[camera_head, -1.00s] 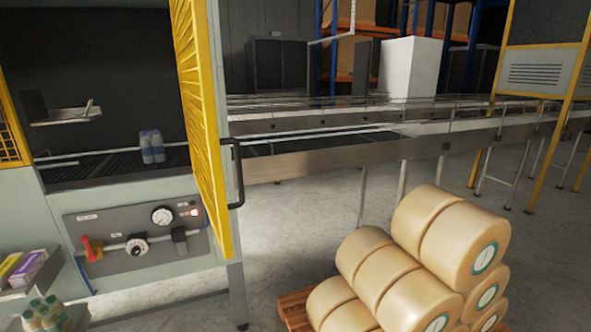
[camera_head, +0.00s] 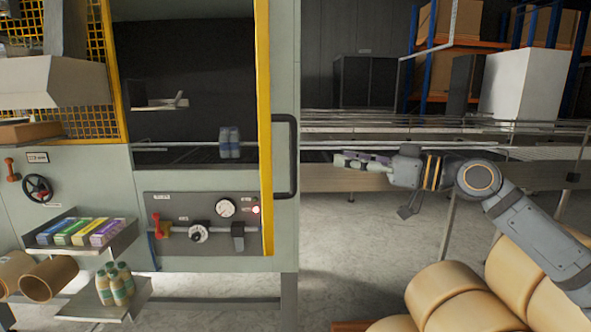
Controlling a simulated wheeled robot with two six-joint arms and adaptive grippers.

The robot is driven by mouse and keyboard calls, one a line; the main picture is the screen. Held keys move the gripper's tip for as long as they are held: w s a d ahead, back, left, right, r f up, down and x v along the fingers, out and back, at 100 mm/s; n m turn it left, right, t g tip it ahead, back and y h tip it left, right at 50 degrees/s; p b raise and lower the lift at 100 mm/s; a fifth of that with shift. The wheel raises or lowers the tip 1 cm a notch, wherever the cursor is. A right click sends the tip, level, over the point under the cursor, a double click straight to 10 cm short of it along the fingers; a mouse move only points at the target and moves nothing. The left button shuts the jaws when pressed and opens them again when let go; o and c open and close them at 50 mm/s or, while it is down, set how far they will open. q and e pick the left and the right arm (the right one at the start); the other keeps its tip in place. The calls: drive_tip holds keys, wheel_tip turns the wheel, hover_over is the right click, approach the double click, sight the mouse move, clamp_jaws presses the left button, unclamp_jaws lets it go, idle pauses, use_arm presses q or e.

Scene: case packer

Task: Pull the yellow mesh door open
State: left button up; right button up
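The yellow mesh door (camera_head: 265,130) is seen almost edge-on as a narrow yellow strip beside the dark opening of the grey machine; its mesh face is hardly visible. The black bar handle (camera_head: 294,155) juts out to the right of the strip. My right gripper (camera_head: 338,161) comes in from the right, at about handle height, with its fingers pointing left. In the picture it is a short way right of the handle, apart from it. Its fingers overlap from this angle, so their opening is unclear. My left gripper is out of view.
Stacked tan rolls (camera_head: 450,290) stand low at the right. A conveyor (camera_head: 340,178) runs behind my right gripper. Left of the door are a control panel (camera_head: 180,240) and a shelf with coloured boxes (camera_head: 85,248). Bare floor (camera_head: 350,240) lies below the gripper.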

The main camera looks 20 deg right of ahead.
drive_tip(key=s+a+r+n+g+y, duration=0.2)
drive_tip(key=s+a, duration=0.3)
drive_tip(key=p, duration=1.4)
hover_over(293, 188)
drive_tip(key=shift+w+d, duration=0.1)
drive_tip(key=shift+w, duration=0.25)
drive_tip(key=shift+c, duration=0.3)
clamp_jaws()
